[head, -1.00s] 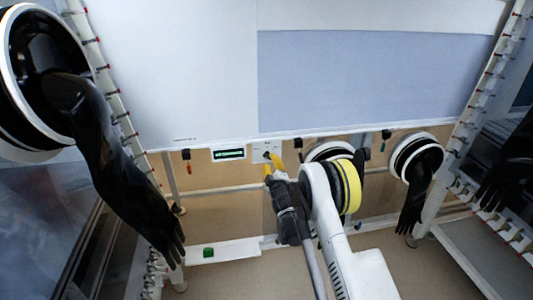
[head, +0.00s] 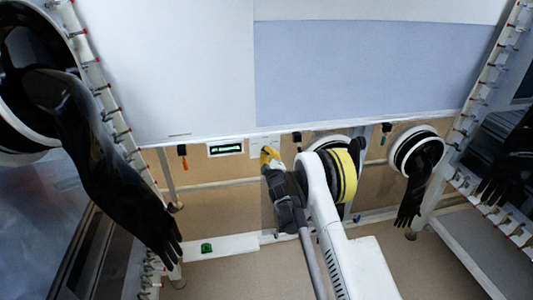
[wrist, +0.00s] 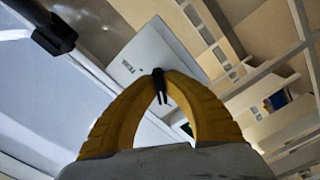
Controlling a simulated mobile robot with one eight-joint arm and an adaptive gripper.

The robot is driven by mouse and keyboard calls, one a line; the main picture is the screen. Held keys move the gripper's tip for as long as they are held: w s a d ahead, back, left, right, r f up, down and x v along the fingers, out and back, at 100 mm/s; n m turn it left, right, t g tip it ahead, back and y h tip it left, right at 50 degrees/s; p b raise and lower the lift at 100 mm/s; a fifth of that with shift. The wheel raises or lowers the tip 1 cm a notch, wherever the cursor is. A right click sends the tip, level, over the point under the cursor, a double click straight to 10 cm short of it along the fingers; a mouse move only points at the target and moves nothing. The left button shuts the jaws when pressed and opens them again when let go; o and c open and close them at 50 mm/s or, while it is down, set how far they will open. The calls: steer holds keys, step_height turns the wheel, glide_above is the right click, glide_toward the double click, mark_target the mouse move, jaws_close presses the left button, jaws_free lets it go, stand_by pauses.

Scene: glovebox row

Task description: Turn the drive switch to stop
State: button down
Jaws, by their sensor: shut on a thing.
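The drive switch is a small black lever (wrist: 160,87) on a pale square plate (wrist: 137,58), seen in the wrist view. The plate carries small lettering that I cannot read surely. My gripper (wrist: 159,74) has yellow fingers with their tips closed together on the black lever. In the head view, the plate (head: 262,141) sits below the big panel, right of a small display. My gripper (head: 268,152) reaches up to it from below and covers its lower part. The lever is hidden there, and its pointing direction is hard to tell.
A green-lit display (head: 226,148) is left of the plate. Black gloves hang from ports at left (head: 110,165) and right (head: 413,180). A small green block (head: 206,247) lies on a white ledge (head: 235,244). A dark clip (wrist: 55,35) juts in at upper left.

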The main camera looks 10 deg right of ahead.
steer(key=shift+m, duration=2.7)
steer(key=c, duration=1.5)
jaws_free()
steer(key=s, duration=0.7)
steer(key=shift+s, duration=0.25)
steer(key=shift+r, duration=0.1)
